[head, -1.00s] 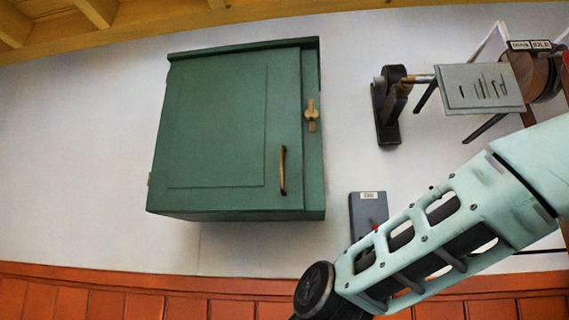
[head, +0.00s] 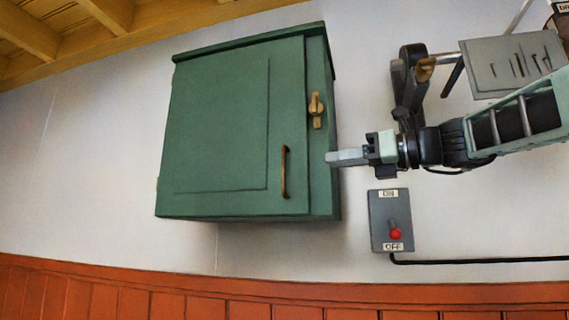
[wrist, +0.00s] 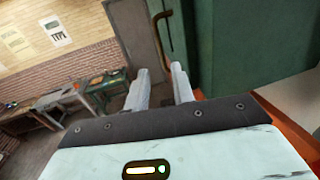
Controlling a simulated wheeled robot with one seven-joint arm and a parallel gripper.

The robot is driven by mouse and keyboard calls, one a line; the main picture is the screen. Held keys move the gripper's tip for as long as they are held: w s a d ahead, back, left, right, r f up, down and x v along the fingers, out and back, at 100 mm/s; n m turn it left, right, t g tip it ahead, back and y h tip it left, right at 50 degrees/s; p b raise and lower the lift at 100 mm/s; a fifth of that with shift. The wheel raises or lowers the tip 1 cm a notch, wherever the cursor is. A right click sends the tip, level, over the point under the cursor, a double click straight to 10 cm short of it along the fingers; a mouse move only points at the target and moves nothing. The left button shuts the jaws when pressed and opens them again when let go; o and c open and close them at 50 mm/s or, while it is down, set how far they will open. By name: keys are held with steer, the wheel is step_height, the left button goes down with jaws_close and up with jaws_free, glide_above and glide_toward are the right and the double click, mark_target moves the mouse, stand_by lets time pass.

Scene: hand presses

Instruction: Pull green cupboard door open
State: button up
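The green cupboard (head: 322,190) hangs on the white wall, its door (head: 220,120) closed. A curved brass handle (head: 284,172) stands upright near the door's right edge. A brass latch (head: 316,110) sits above and right of it on the frame. My gripper (head: 332,157) is at the cupboard's right side, just right of the handle in the head view. In the wrist view its two fingers (wrist: 161,78) are apart with nothing between them. The handle (wrist: 163,30) shows beyond the fingertips there, next to the green cupboard (wrist: 265,50). Whether a finger touches the cupboard is unclear.
A dark wall-mounted lever fixture (head: 411,70) and a grey plate (head: 510,65) are close to my arm. The wall left of the cupboard is clear. A workbench (wrist: 80,98) shows in the wrist view.

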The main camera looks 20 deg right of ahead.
steer(key=p, duration=0.4)
glide_above(283, 189)
steer(key=d, duration=0.1)
steer(key=shift+s+d, duration=0.1)
steer(key=shift+s, duration=0.15)
steer(key=shift+x, duration=0.8)
jaws_close()
